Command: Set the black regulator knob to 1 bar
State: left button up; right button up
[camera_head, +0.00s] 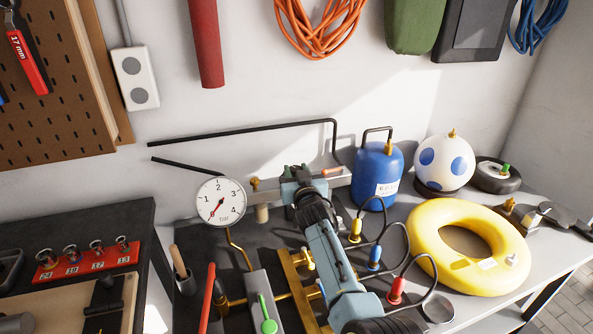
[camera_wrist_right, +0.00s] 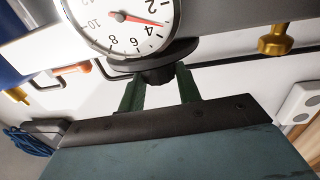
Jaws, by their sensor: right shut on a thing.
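My right arm comes up from the bottom of the head view, and its gripper (camera_head: 299,180) is at the bar behind the bench. In the right wrist view the two green fingers (camera_wrist_right: 160,88) are shut on the black regulator knob (camera_wrist_right: 157,72), one on each side. A white dial (camera_wrist_right: 125,20) marked 2 to 10 sits by the knob, its red needle between 2 and 4. In the head view the gripper hides the knob. Another gauge (camera_head: 220,201), marked 1 to 4 bar, has its red needle pointing lower left, below the 1. My left gripper is out of view.
A blue tank (camera_head: 377,175), a white ball with blue spots (camera_head: 443,162) and a yellow ring (camera_head: 423,232) stand right of the arm. Yellow, blue and red hose couplings (camera_head: 396,291) lie close beside it. A red socket rail (camera_head: 88,262) is at left.

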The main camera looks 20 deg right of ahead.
jog(key=shift+d+r+n+y+p, duration=0.15)
jog(key=shift+n+y+p, duration=0.35)
jog(key=shift+y+p, duration=0.35)
jog(key=shift+d+r+n+y+p, duration=0.15)
jog(key=shift+n+y+p, duration=0.4)
jog(key=shift+p, duration=0.5)
jog(key=shift+d+f+n+y+p, duration=0.1)
jog(key=shift+n+y+p, duration=0.25)
jog(key=shift+y, duration=0.25)
jog(key=shift+d+f+n+y+p, duration=0.1)
jog(key=shift+n+y+p, duration=0.15)
jog(key=shift+y, duration=0.35)
jog(key=shift+f+n+g+y, duration=0.1)
jog(key=shift+n+g+y, duration=0.35)
jog(key=shift+y, duration=0.15)
jog(key=shift+w+n+y+b, duration=0.1)
jog(key=shift+n+y+b, duration=0.3)
jog(key=shift+y, duration=0.1)
jog(key=n+g+y+b, duration=0.2)
jog(key=y+b, duration=0.1)
jog(key=b, duration=0.1)
jog(key=n+g+y+b, duration=0.1)
jog(key=n+y+b, duration=0.1)
jog(key=b, duration=0.2)
jog(key=shift+w+d+f+g+y+b, duration=0.15)
jog(key=shift+d+f+g+y+b, duration=0.05)
jog(key=shift+g+y+b, duration=0.2)
jog(key=shift+r+n+g+y+b, duration=0.2)
jog(key=shift+n+g+y+b, duration=0.4)
jog(key=shift+b, duration=0.3)
